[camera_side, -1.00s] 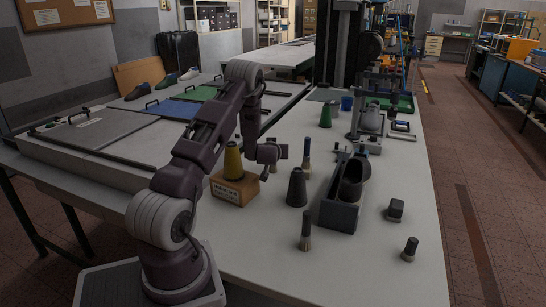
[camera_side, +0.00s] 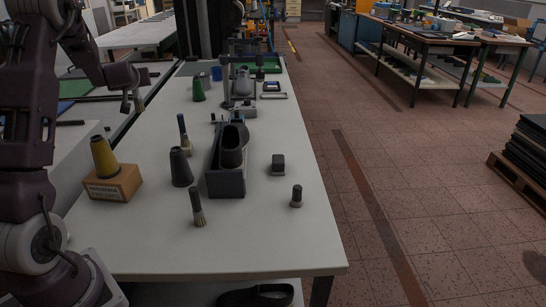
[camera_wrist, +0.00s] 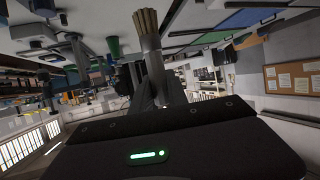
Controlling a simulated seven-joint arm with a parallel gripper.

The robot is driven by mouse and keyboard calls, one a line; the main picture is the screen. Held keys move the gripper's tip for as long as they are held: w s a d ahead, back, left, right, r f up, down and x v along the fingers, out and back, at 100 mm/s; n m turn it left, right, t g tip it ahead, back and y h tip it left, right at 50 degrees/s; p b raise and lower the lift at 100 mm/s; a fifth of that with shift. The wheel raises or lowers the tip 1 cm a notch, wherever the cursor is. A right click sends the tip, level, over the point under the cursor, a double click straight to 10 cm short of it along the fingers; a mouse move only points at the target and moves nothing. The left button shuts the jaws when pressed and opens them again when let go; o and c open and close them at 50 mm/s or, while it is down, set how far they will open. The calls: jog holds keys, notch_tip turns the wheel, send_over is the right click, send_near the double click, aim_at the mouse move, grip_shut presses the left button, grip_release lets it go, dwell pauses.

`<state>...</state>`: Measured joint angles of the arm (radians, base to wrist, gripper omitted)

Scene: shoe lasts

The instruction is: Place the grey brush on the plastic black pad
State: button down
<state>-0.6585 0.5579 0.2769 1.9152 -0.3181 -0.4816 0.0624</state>
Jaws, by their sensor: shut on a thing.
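My gripper (camera_side: 130,92) is at the left of the side view, raised beside the white table. In the wrist view, my gripper (camera_wrist: 158,88) is shut on a grey brush (camera_wrist: 151,48), whose pale bristles point away from the jaws. The brush is too small to make out clearly in the side view.
A yellow cone on a wooden block (camera_side: 113,184), a dark cone (camera_side: 181,167) and a dark box with a shoe form (camera_side: 225,184) stand on the table. Other brushes (camera_side: 197,208) stand upright nearby. A dark block (camera_side: 278,164) is at right. The table's front is clear.

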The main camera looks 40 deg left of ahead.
jog(key=shift+w+d+r, duration=0.25)
jog(key=shift+w+r, duration=0.05)
jog(key=shift+r, duration=0.25)
jog(key=shift+w+d+r, duration=0.2)
jog(key=shift+w+r, duration=0.1)
jog(key=shift+r, duration=0.2)
jog(key=w+d+m+t+h, duration=0.3)
jog(key=w+d+m+t, duration=0.15)
jog(key=w+d, duration=1.15)
jog(key=w+d+m+t+h, duration=0.1)
jog(key=w+d+m+h, duration=0.2)
jog(key=d, duration=0.8)
jog(key=w+d+m+t+h, duration=0.2)
jog(key=w+d, duration=0.2)
jog(key=d, duration=0.6)
jog(key=shift+g, duration=0.25)
jog(key=f, duration=1.5)
jog(key=shift+d+f, duration=0.1)
jog(key=shift+d, duration=0.1)
jog(key=c, duration=1.3)
grip_release()
jog(key=shift+f, duration=0.15)
